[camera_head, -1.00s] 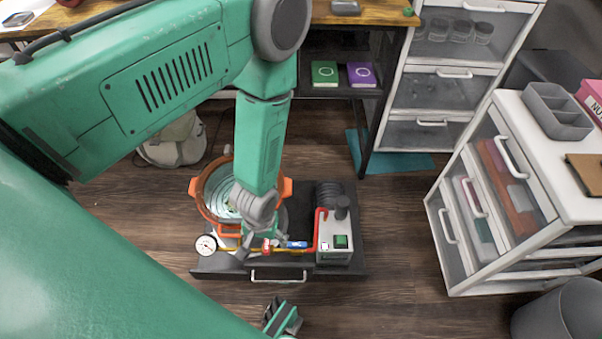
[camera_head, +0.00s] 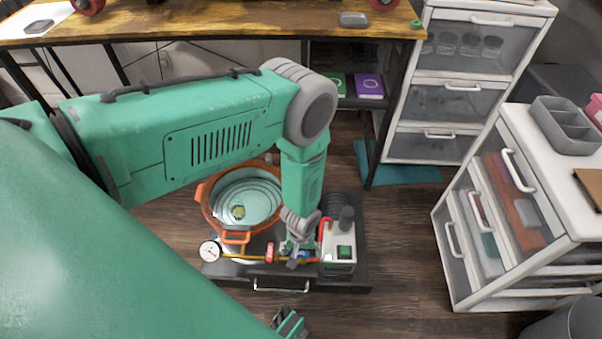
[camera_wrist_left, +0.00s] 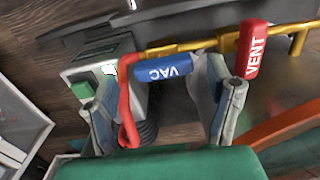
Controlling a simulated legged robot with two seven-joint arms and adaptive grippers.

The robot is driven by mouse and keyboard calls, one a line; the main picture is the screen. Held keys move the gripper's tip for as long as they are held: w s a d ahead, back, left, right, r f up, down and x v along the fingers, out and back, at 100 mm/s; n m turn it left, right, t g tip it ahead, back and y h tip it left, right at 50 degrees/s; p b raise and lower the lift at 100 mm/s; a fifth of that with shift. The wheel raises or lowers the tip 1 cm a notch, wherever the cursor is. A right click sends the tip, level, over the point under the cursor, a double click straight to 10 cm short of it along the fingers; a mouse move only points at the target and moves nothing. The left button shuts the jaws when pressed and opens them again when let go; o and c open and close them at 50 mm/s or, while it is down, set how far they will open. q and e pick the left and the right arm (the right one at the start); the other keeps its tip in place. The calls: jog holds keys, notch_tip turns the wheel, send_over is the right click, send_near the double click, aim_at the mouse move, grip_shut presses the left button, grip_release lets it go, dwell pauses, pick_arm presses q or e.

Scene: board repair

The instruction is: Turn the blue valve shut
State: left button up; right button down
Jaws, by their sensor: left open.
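The blue valve handle, marked VAC, (camera_wrist_left: 162,69) lies roughly along the yellow pipe in the left wrist view. In the head view the blue handle (camera_head: 305,257) is partly hidden by my left gripper (camera_head: 296,250). In the left wrist view my left gripper (camera_wrist_left: 160,100) is open, with a finger on either side and the handle between and just beyond them. The right-hand finger is close to the handle's end; I cannot tell if they touch. My right gripper (camera_head: 290,323) shows partly at the bottom edge; its opening is unclear.
A red VENT handle (camera_wrist_left: 254,50) stands across the pipe beside the right-hand finger. A red hose (camera_wrist_left: 126,95) passes near the left-hand finger. The pump (camera_head: 339,250), gauge (camera_head: 210,251) and orange-rimmed pot (camera_head: 205,199) surround the valves. White drawers (camera_head: 480,235) stand at right.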

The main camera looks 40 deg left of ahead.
pick_arm(q)
jog(key=shift+a+f, duration=0.15)
jog(key=shift+f, duration=0.65)
jog(key=shift+a+f, duration=0.15)
jog(key=c, duration=1.2)
jog(key=shift+o, duration=0.2)
